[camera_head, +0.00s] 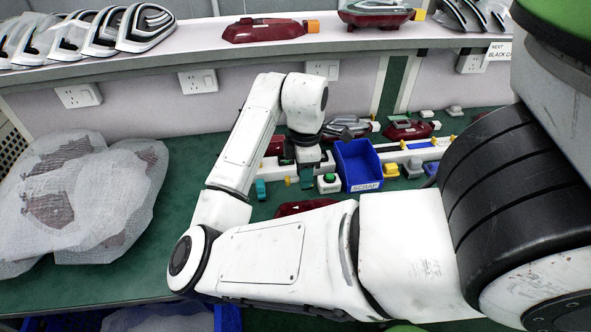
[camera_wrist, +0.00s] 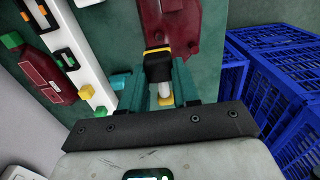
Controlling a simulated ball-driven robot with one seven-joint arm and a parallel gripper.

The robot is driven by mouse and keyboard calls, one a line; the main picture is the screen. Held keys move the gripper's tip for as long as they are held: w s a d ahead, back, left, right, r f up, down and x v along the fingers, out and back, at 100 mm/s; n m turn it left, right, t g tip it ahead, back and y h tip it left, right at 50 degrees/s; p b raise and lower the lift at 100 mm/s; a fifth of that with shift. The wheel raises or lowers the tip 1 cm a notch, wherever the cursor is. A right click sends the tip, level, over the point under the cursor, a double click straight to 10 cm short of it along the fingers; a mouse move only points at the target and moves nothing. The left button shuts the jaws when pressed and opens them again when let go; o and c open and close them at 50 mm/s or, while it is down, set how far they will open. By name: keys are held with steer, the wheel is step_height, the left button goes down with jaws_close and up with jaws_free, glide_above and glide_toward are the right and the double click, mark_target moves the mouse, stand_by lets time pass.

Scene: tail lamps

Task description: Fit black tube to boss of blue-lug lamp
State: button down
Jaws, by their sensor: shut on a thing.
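My gripper (camera_wrist: 161,78) is shut on the black tube (camera_wrist: 157,68), a short dark cylinder with a yellow band near its far end. A pale piece and a yellow piece show below it between the teal fingers. Past the tube, a dark red lamp (camera_wrist: 182,14) lies on the green bench; its boss is hidden or too small to tell. A blue-teal block (camera_wrist: 119,81) shows left of the fingers, but I cannot tell whether it is this lamp's lug. In the head view a dark red lamp (camera_head: 305,206) is partly hidden by my arm.
A green-lugged red lamp (camera_wrist: 42,70) and a white rail (camera_wrist: 75,60) are at left. Blue crates (camera_wrist: 285,95) are at right. In the head view, a blue scrap bin (camera_head: 358,166) and a green button box (camera_head: 328,183) stand near my gripper; wrapped parts (camera_head: 80,200) fill the left.

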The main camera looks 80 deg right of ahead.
steer(key=shift+r+p, duration=0.2)
steer(key=shift+p, duration=0.4)
steer(key=b, duration=0.3)
glide_above(304, 204)
steer(key=shift+f, duration=3)
steer(key=shift+p, duration=0.9)
steer(key=shift+f, duration=0.15)
steer(key=shift+f+b, duration=0.75)
steer(key=shift+f, duration=0.45)
